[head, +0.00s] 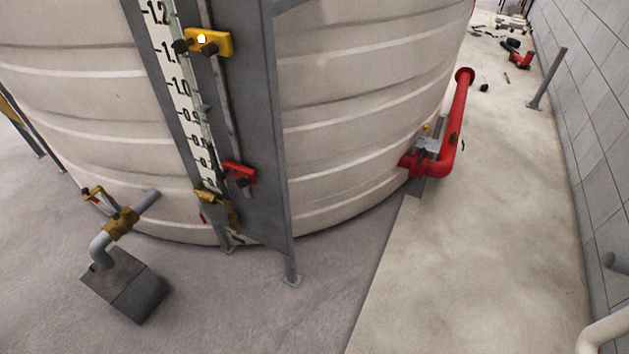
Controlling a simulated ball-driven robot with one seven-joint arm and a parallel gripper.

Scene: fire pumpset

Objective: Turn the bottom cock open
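A large cream ribbed tank (350,110) fills the middle of the head view, with a grey upright panel (255,130) and a level scale (183,95) on its front. At the foot of the scale is a brass-coloured cock (215,205), with a small red part beside it; its handle position is too small to tell. I cannot tell which one is the bottom cock. My gripper is not in view.
A yellow block (208,42) and a red block (239,172) sit along the gauge. A dark box (126,285) stands under the left pipe's bend. A red pipe (460,110) runs right of the tank.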

